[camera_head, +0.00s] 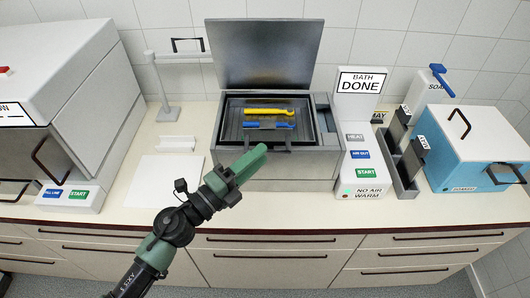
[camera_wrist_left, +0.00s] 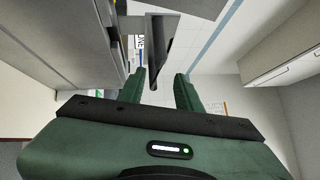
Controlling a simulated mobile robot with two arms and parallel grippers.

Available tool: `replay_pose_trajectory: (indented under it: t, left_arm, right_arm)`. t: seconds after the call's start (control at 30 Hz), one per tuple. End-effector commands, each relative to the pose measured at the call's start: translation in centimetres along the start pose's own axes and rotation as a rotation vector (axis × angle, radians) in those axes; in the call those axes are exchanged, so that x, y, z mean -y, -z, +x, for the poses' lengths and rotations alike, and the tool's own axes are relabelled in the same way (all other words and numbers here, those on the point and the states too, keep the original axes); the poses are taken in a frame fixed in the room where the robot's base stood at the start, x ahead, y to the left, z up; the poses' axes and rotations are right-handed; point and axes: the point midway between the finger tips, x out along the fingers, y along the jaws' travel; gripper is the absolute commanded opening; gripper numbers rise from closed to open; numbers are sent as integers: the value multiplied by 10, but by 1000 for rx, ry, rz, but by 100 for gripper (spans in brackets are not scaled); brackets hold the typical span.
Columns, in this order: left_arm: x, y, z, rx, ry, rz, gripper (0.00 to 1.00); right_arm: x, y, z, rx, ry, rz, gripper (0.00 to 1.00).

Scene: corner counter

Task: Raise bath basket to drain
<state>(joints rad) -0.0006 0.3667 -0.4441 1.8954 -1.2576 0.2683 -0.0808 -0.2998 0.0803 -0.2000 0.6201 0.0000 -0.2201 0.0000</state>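The grey bath (camera_head: 278,165) stands on the counter with its lid (camera_head: 264,55) tilted up and open. The bath basket (camera_head: 235,115) sits down inside it, holding a yellow tool (camera_head: 265,112) and a blue-handled tool (camera_head: 268,125). A dark handle (camera_head: 268,147) shows at the basket's front. My right gripper is not in view.
A pale stand with a bar (camera_head: 165,85) and a white mat (camera_head: 165,178) are left of the bath. A grey rack (camera_head: 402,165) and a blue box (camera_head: 470,150) are at right.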

Motion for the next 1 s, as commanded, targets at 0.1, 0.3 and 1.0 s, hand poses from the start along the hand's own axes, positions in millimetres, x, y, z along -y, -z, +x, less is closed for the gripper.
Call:
replay_pose_trajectory:
  t: [0.1, 0.3, 1.0]
  left_arm:
    - [-4, 1, -23, -1, -2, 1, 34]
    - [-1, 0, -42, 1, 1, 1, 34]
    - [9, -19, -49, 118, 27, -92, 34]
  right_arm:
    - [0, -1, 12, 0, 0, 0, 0]
    - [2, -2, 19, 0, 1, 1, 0]
    - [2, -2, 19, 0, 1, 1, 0]
